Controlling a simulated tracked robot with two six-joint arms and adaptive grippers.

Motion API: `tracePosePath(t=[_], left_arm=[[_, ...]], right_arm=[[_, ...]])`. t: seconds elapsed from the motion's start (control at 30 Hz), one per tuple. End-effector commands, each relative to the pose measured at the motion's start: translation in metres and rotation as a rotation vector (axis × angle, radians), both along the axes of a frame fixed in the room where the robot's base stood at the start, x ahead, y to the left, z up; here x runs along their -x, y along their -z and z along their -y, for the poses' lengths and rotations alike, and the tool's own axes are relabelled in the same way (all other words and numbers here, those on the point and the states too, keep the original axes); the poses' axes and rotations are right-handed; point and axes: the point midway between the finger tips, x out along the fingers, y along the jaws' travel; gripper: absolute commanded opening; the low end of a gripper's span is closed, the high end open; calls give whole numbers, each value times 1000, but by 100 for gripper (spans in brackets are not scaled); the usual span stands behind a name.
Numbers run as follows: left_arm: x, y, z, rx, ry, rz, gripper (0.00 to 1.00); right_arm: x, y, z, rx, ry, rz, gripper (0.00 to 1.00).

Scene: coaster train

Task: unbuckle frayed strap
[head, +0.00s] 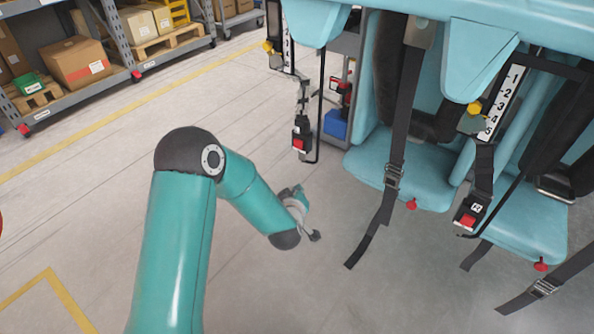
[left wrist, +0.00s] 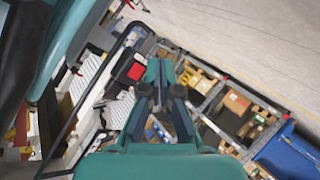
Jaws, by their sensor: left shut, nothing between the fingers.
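A ragged grey strap (head: 303,97) hangs at the left seat, with a black buckle (head: 300,133) bearing a red button at its lower end. A red-button buckle (left wrist: 132,70) also shows in the left wrist view, just left of my fingers. My left gripper (head: 293,191) is small in the head view, below the buckle and apart from it. In the left wrist view its fingers (left wrist: 160,72) are shut and empty. My right gripper is in neither view.
Another buckle (head: 467,217) with a red button hangs at the right seat. A dark webbing strap (head: 393,178) hangs in front of the teal seats (head: 420,165). Shelves with boxes (head: 80,62) stand at the back left. The floor between is clear.

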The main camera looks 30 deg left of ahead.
Motion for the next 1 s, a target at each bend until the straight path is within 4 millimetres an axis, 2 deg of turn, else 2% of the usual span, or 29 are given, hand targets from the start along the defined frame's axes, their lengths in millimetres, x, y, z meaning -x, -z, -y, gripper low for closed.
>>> tracePosePath(t=[0.03,0.2,0.3,0.5,0.83,1.0], left_arm=[[-9,14,-18,-12,-65,76,0],[-19,-8,-64,-39,-244,278,0],[-18,-18,-80,-49,-309,352,0],[-17,-29,-91,-55,-357,405,0],[-18,-30,-90,-56,-355,403,0],[-25,-31,-90,-55,-355,404,0]], right_arm=[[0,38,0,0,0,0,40],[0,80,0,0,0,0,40],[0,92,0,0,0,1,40],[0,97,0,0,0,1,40],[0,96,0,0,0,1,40],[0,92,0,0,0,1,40]])
